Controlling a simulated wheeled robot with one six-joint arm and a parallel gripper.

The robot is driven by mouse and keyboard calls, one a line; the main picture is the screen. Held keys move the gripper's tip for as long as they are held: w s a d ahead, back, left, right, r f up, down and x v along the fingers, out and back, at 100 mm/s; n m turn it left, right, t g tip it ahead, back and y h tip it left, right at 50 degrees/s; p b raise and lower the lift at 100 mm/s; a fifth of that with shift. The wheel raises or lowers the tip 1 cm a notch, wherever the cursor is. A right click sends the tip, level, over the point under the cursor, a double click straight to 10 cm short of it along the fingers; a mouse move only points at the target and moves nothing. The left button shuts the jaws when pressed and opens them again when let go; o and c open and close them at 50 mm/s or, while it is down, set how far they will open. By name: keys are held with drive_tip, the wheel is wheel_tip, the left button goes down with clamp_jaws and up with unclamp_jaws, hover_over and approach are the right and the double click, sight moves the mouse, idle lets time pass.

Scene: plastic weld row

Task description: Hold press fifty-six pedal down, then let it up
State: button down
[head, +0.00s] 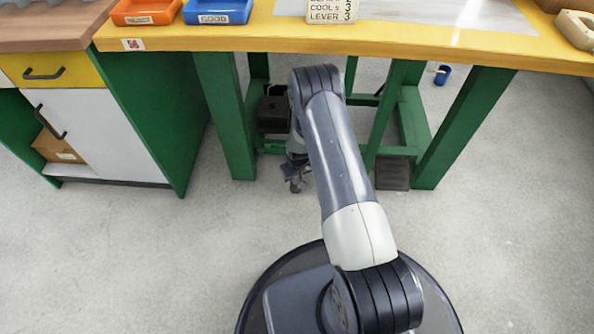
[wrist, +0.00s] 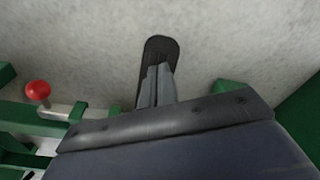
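My gripper (head: 296,186) hangs low under the front of the yellow-topped bench, close to the floor. In the wrist view its two grey fingers (wrist: 156,84) lie side by side, shut, with nothing seen between them. A dark, round-ended pad (wrist: 160,46) shows behind and past the fingertips; it looks like a pedal, but I cannot tell whether they touch or whether it is pressed. A dark ribbed block (head: 392,173) sits on the floor by the right green leg in the head view. A label reading 56 (head: 133,44) is on the bench edge.
Green bench legs (head: 226,120) stand on both sides of my arm. A red knob (wrist: 38,90) shows by green bars. A dark box (head: 273,113) and a blue cup (head: 442,75) are under or behind the bench. The grey floor in front is clear.

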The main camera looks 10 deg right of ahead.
drive_tip(key=shift+s+f+b, duration=0.1)
drive_tip(key=shift+f+b, duration=0.95)
drive_tip(key=shift+f, duration=0.9)
drive_tip(key=shift+r, duration=0.15)
drive_tip(key=shift+r+p, duration=0.95)
drive_tip(key=shift+r, duration=0.75)
drive_tip(key=shift+r+p, duration=0.9)
drive_tip(key=shift+r, duration=0.85)
